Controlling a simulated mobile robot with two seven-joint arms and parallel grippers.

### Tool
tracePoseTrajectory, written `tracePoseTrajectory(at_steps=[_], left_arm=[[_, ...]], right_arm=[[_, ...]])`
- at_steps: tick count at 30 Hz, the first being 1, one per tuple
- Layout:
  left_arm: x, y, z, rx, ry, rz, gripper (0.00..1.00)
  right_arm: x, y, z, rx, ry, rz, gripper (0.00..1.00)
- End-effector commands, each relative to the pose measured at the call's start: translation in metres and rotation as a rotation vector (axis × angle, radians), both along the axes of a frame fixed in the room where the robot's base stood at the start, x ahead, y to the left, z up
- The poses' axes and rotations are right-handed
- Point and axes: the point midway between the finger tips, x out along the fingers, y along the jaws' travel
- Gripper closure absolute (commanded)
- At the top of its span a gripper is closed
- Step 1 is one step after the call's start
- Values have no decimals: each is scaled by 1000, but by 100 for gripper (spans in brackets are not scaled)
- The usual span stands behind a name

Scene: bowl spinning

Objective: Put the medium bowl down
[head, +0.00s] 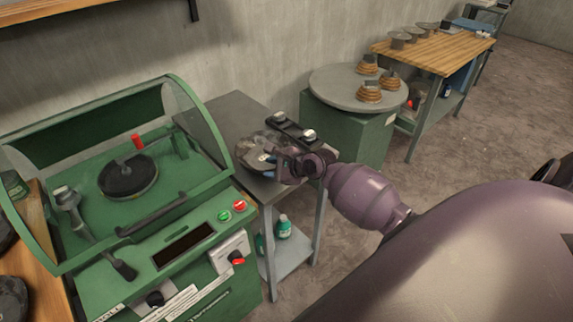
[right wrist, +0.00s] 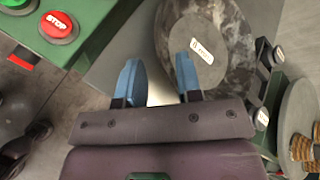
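The bowl (head: 252,148) is round, dark grey and marbled, and is at the small grey metal table (head: 237,112) right of the green machine. In the right wrist view the bowl (right wrist: 232,72) shows a white label and lies just beyond the fingers; its size class is not readable. My right gripper (head: 277,160) is beside and partly over the bowl in the head view. In the right wrist view its two blue fingers (right wrist: 158,80) are apart, with nothing seen clamped between them. I cannot tell whether the fingers touch the bowl. My left gripper is not in view.
A green lathe-like machine (head: 150,250) with a clear hood stands left. A round grey turntable (head: 335,88) with several stacked ring pieces stands right of the table. A wooden bench (head: 440,50) is farther back. Bottles (head: 283,228) stand on the table's lower shelf.

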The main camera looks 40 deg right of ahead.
Motion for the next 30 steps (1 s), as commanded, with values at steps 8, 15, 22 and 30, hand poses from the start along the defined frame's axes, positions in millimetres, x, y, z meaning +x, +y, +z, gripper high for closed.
tracePoseTrajectory(at_steps=[8, 15, 22, 30], left_arm=[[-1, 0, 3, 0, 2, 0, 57], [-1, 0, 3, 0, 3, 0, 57], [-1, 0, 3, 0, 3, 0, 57], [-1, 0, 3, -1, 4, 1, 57]], right_arm=[[-38, -14, 25, 0, -1, 0, 67], [-52, -18, 30, -15, -3, 7, 67], [-83, -5, -6, -299, -76, 128, 67], [-142, 22, -54, -869, -204, 401, 67]])
